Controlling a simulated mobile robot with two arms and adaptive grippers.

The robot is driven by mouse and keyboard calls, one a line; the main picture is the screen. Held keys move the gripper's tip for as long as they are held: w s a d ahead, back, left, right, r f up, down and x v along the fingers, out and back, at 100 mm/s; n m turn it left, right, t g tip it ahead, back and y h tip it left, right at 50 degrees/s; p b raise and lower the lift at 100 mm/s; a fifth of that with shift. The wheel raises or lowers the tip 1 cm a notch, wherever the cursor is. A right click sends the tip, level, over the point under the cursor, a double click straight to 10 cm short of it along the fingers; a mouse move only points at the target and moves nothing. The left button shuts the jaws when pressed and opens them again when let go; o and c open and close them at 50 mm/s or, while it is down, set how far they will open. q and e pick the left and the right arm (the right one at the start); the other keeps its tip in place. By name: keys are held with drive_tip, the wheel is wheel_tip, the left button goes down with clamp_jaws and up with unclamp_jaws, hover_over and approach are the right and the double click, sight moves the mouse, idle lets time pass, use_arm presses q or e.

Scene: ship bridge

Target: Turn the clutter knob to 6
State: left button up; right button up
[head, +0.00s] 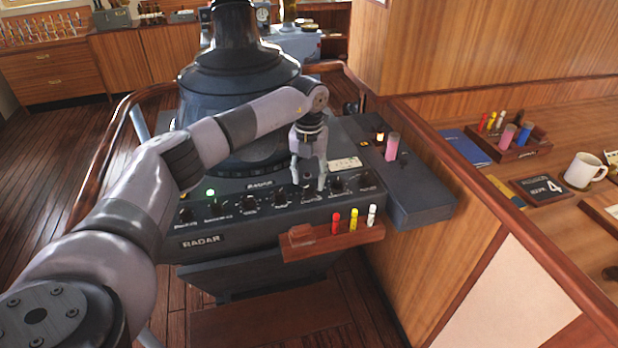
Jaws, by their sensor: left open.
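The radar console (200,243) stands in the middle of the head view, with a row of several dark knobs along its sloped front panel. The printed labels and scale numbers are too small to read, so I cannot tell which knob is the clutter knob or where it points. My left gripper (309,186) points down at the right half of the row, its two fingers apart. One dark knob (309,193) shows between and just below the fingertips; I cannot tell whether they touch it. Another knob (337,186) lies just right of the fingers. My right gripper is not in view.
A small wooden rack (330,241) with red, yellow and white markers sticks out below the panel. A grey side box (420,205) bears a pink cylinder (392,147). A wooden desk with a white mug (585,170) is at the right. Wooden floor is open at the left.

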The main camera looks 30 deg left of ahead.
use_arm(q)
drive_tip(key=shift+f, duration=1.2)
drive_tip(key=shift+c, duration=0.5)
clamp_jaws()
